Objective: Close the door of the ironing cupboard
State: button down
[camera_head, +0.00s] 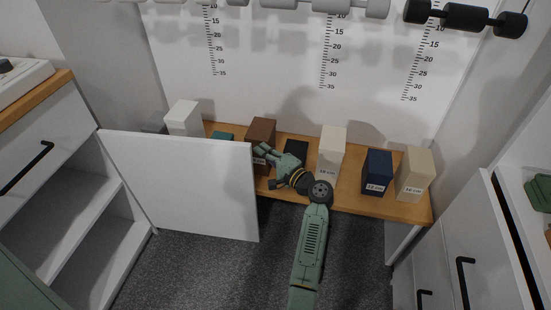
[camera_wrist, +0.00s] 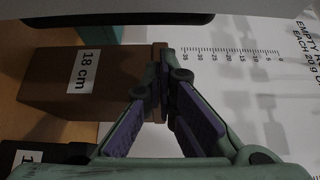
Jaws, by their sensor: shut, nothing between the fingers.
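The white cupboard door (camera_head: 190,185) stands wide open at the left in the head view, sticking out from the cupboard (camera_head: 75,215) with shelves. Its free edge is on the right. My gripper (camera_head: 262,151) is shut and empty, beside the upper corner of that free edge; whether it touches the door is unclear. In the wrist view my gripper (camera_wrist: 158,105) has its fingertips together in front of a brown block. A pale panel with a dark bar (camera_wrist: 120,18) runs along the top there, probably the door with its handle. The door's far face is hidden in the head view.
A wooden bench (camera_head: 375,203) behind the door bears several blocks, including the brown one (camera_head: 263,131), which also shows in the wrist view (camera_wrist: 90,85), and a dark blue one (camera_head: 377,171). Drawers (camera_head: 455,240) stand at the right. Grey carpet (camera_head: 205,275) is clear in front of the door.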

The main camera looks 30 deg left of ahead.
jog(key=s, duration=0.1)
jog(key=s+d, duration=0.1)
jog(key=s+p, duration=0.1)
jog(key=shift+s+d, duration=0.35)
jog(key=shift+s, duration=0.1)
